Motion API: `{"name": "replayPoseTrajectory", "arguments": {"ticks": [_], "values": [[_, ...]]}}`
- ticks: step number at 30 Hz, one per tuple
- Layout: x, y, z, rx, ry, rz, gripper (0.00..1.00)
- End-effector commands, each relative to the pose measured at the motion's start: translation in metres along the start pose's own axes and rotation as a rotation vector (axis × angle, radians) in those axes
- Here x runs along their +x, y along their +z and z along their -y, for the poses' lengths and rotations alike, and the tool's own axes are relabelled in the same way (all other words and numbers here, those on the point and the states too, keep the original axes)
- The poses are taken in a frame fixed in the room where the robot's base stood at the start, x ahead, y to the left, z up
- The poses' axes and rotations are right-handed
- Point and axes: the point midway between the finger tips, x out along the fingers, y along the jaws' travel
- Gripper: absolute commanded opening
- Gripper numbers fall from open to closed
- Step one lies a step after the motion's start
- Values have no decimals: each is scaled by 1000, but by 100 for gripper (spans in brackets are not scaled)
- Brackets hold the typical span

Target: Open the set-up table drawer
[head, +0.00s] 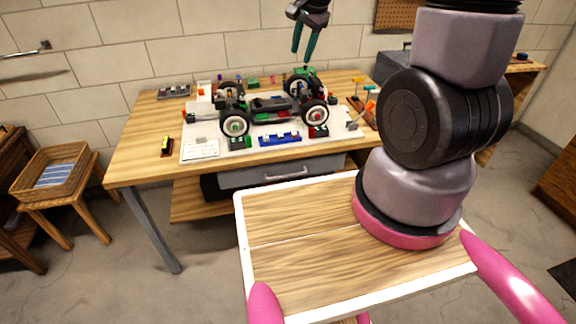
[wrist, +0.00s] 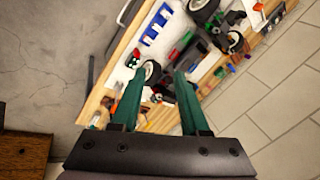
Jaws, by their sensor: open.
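The set-up table (head: 137,153) is a wooden workbench with a grey metal leg. Its grey drawer (head: 240,178) sits under the front of the tabletop, with a pale bar handle (head: 287,174) on its face. The drawer looks shut. My tray top hides part of the area below and right of it. My gripper (head: 304,58) has green fingers and is open and empty. It hangs above the back of the table, well apart from the drawer handle. In the wrist view, my gripper (wrist: 155,85) points over the tabletop parts; the drawer is not clearly seen there.
An RC car chassis (head: 273,104) stands on a white mat (head: 210,133) among several small parts. A wooden stool with a basket (head: 55,172) stands at the left. A grey toolbox (head: 393,64) is at the back right.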

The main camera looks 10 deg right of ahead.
Motion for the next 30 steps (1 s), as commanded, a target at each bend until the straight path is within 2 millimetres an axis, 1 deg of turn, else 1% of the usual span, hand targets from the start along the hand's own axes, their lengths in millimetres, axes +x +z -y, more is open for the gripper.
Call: {"name": "replayPoseTrajectory", "arguments": {"ticks": [1, 2, 3, 5, 6, 8, 9, 11, 12, 14, 15, 18, 21, 22, 25, 30], "values": [[28, 3, -2, 36, 27, 8, 45], [42, 4, -2, 62, 37, 9, 45], [61, 6, -3, 96, 51, 10, 45], [90, 9, -7, 146, 70, 10, 45], [109, 12, -10, 178, 83, 10, 45], [138, 18, -16, 228, 102, 9, 45], [158, 22, -22, 259, 115, 7, 45], [186, 29, -31, 307, 134, 5, 45], [205, 35, -38, 338, 147, 3, 45], [232, 42, -51, 383, 164, -1, 45], [248, 48, -59, 412, 175, -4, 45], [282, 60, -80, 474, 198, -10, 45], [305, 69, -96, 518, 211, -15, 45], [310, 71, -99, 528, 214, -17, 45], [320, 75, -107, 549, 219, -19, 45], [335, 77, -112, 556, 221, -21, 45]]}}
